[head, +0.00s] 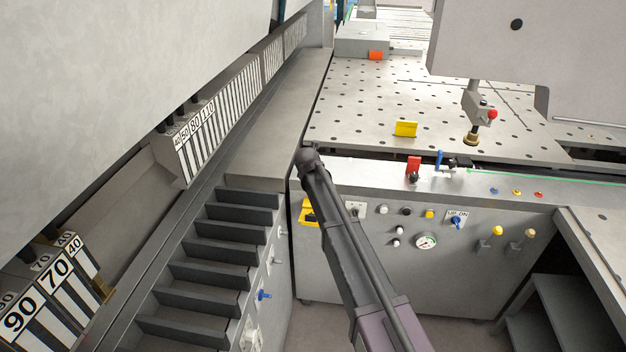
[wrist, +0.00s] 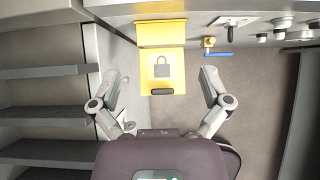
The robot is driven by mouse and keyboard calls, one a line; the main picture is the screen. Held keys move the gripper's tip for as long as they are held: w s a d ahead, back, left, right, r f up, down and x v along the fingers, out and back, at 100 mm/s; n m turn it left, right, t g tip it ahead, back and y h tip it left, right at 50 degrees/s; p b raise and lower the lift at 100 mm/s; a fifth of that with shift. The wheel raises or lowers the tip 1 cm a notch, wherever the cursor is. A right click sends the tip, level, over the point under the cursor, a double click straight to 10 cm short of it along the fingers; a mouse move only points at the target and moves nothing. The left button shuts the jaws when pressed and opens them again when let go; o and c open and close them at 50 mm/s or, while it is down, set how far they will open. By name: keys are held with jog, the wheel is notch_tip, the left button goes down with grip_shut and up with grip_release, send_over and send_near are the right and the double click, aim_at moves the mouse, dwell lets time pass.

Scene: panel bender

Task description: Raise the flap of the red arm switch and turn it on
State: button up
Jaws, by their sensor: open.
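A small red piece (head: 413,164), which looks like the red arm switch's flap, stands on the console's top edge in the head view. A dark part sits just below it; whether the flap is raised or the switch is on is too small to tell. The red piece does not show in the wrist view. My gripper (wrist: 160,80) is open and empty in the wrist view, its two fingers spread either side of a yellow padlock-marked plate (wrist: 162,71). In the head view my arm crosses the console's left end, and the gripper cannot be made out.
The console front (head: 345,255) carries several knobs, a gauge (head: 426,242) and a blue UP/DN lever (head: 456,223). A yellow piece (head: 307,213) is partly behind my arm. Stepped dark shelves (head: 215,250) stand at left. Floor is open below the console.

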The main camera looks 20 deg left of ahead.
jog(key=shift+d, duration=0.15)
jog(key=c, duration=0.6)
jog(key=s+d+f+m+g+h, duration=0.1)
jog(key=s+d+m, duration=0.2)
jog(key=d+m, duration=0.5)
jog(key=s+d+f+m+g, duration=0.15)
jog(key=d+m, duration=0.25)
jog(key=d, duration=0.9)
jog(key=s+d+m+g+h, duration=0.1)
jog(key=s+d+m, duration=0.3)
jog(key=d+m, duration=0.45)
jog(key=s+d+f+m+g, duration=0.1)
jog(key=s+d+m+g, duration=0.2)
jog(key=s+d+m, duration=1.5)
jog(key=s+d, duration=0.1)
jog(key=d, duration=0.4)
jog(key=shift+g, duration=0.25)
